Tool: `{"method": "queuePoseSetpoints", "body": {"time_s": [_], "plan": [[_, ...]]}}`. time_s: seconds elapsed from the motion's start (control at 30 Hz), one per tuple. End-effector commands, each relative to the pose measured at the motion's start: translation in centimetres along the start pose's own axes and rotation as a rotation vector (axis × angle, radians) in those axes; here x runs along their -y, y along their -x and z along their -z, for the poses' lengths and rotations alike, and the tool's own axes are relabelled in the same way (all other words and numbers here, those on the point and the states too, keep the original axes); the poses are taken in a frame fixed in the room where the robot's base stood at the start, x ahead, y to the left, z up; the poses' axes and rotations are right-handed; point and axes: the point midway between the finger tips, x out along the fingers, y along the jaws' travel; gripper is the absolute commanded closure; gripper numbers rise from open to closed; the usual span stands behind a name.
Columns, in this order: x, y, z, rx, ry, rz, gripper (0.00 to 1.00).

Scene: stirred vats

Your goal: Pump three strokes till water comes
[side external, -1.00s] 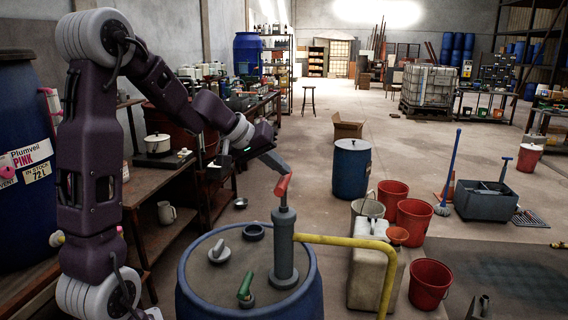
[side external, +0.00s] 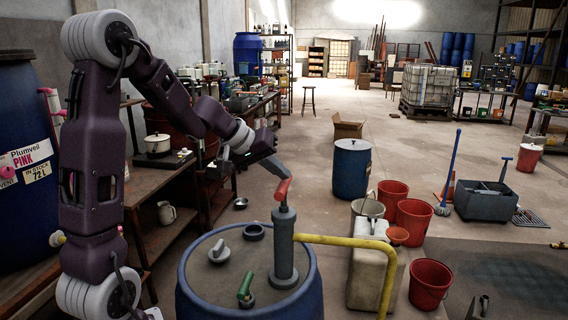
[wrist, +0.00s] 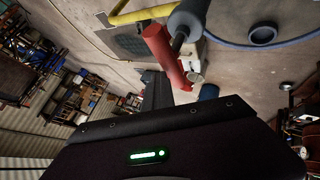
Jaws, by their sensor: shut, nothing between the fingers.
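The hand pump (side external: 284,246) stands upright on the lid of a blue drum (side external: 195,300). Its red handle (side external: 282,189) sits at the top, tilted. A yellow spout pipe (side external: 350,243) runs right from the pump and bends down over a pale jerrycan (side external: 371,275). No water shows at the pipe. My gripper (side external: 284,172) is shut and empty, its tip just above and behind the red handle; whether they touch I cannot tell. In the wrist view the red handle (wrist: 166,56) and grey pump top (wrist: 188,22) lie just beyond my fingers (wrist: 157,90).
On the drum lid are a grey cap (side external: 219,251), a green-handled valve (side external: 245,287) and a dark ring (side external: 254,231). Red buckets (side external: 430,283) and a blue drum (side external: 352,168) stand to the right. A bench with shelves (side external: 165,235) is at left.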

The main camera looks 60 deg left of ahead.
Motion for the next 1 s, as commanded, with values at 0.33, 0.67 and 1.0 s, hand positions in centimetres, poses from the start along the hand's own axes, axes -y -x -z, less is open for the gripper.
{"method": "queuePoseSetpoints", "body": {"time_s": [0.33, 0.67, 1.0], "plan": [[0.24, -0.35, -0.30, 0.002, 0.000, 0.001, 1.00], [0.49, -0.63, -0.54, 0.003, 0.001, 0.002, 1.00], [0.78, -0.91, -0.78, 0.004, 0.003, 0.004, 1.00]]}}
